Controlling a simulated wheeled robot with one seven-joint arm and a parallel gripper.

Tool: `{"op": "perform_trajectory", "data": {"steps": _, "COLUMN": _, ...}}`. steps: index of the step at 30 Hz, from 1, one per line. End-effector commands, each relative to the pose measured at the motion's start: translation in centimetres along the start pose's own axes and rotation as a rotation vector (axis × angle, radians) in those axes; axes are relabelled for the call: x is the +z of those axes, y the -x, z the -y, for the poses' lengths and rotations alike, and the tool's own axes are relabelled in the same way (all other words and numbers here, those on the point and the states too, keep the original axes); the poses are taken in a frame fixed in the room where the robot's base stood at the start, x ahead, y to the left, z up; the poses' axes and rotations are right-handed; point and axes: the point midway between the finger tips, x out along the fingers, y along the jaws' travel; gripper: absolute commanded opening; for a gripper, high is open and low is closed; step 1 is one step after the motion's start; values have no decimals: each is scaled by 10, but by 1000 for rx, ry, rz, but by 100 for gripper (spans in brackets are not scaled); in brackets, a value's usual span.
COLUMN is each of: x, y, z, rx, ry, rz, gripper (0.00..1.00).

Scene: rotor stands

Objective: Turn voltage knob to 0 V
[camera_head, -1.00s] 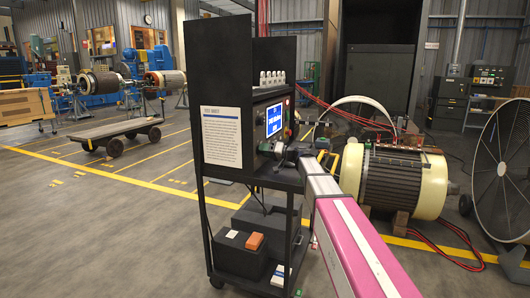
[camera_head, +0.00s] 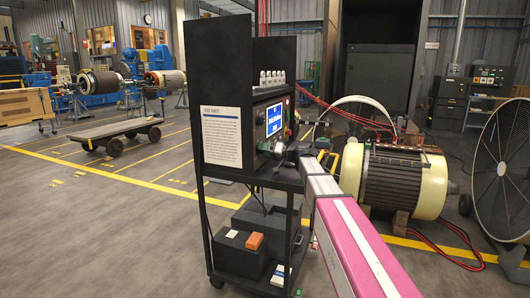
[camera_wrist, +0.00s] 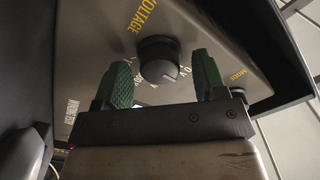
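The black round voltage knob (camera_wrist: 159,60) sits on the grey panel in the wrist view, beside the yellow word VOLTAGE. A light pointer line shows on its lower right edge. My gripper (camera_wrist: 165,82) is open, with one green finger on each side of the knob and a visible gap to both. I cannot tell how deep the fingers reach along the knob. In the head view, my gripper (camera_head: 287,152) is at the front of the black test cart (camera_head: 222,80), below its lit blue screen (camera_head: 274,119). The knob is hidden there.
A MODE label (camera_wrist: 238,75) and another control stand right of the knob. Red cables (camera_head: 345,112) run from the cart to a cream motor (camera_head: 405,182) at the right. A flat trolley (camera_head: 117,132) stands at the left, with open floor before it.

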Motion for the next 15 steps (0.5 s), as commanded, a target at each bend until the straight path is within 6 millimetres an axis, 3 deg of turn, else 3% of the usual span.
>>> {"op": "perform_trajectory", "data": {"steps": 5, "x": 0, "y": 12, "z": 0, "rx": 1, "ry": 0, "rz": -2, "gripper": 65}}
{"op": "perform_trajectory", "data": {"steps": 15, "x": 1, "y": 74, "z": 1, "rx": 2, "ry": 0, "rz": -2, "gripper": 65}}
